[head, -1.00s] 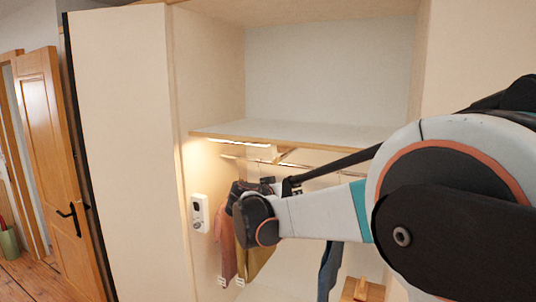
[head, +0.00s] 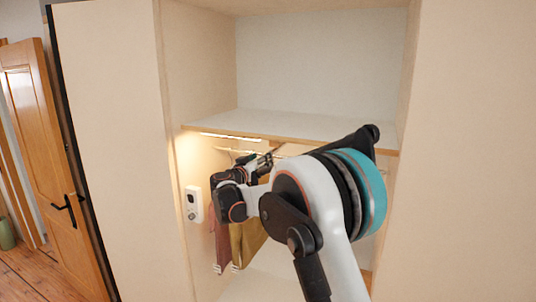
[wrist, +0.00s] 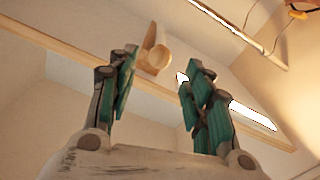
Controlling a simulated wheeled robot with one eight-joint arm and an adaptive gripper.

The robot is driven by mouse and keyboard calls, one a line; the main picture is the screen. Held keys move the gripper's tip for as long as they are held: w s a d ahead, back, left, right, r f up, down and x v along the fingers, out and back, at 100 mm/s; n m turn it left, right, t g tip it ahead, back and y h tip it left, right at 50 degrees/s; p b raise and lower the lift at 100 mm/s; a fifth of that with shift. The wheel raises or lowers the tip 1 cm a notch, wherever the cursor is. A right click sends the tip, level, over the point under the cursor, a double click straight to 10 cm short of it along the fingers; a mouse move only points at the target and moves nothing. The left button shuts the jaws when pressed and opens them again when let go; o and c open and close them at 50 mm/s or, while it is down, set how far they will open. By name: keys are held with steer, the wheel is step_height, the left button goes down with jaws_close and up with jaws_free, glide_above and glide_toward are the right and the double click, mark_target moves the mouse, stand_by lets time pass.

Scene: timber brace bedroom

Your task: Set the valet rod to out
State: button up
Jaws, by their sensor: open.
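In the wrist view, a pale wooden piece with a rounded end (wrist: 153,52), possibly the valet rod, shows beyond my fingertips near the shelf's edge. I cannot tell how far it sticks out. My gripper (wrist: 160,64) is open and empty, with the wooden piece appearing between its two teal-padded fingers. A gap seems to remain between them. In the head view my gripper (head: 264,160) is inside the wardrobe, just under the shelf, and my arm hides much of that area, including the wooden piece.
The wardrobe shelf (head: 300,128) runs above my gripper, with a light strip (head: 228,137) under it. A hanging rail (wrist: 250,40) and clothes (head: 243,243) are close by. A white control box (head: 193,204) is on the left wall. A wooden door (head: 45,150) stands further left.

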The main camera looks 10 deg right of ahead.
steer(key=p+x, duration=0.1)
steer(key=x, duration=0.5)
steer(key=shift+w+d, duration=0.15)
jaws_close()
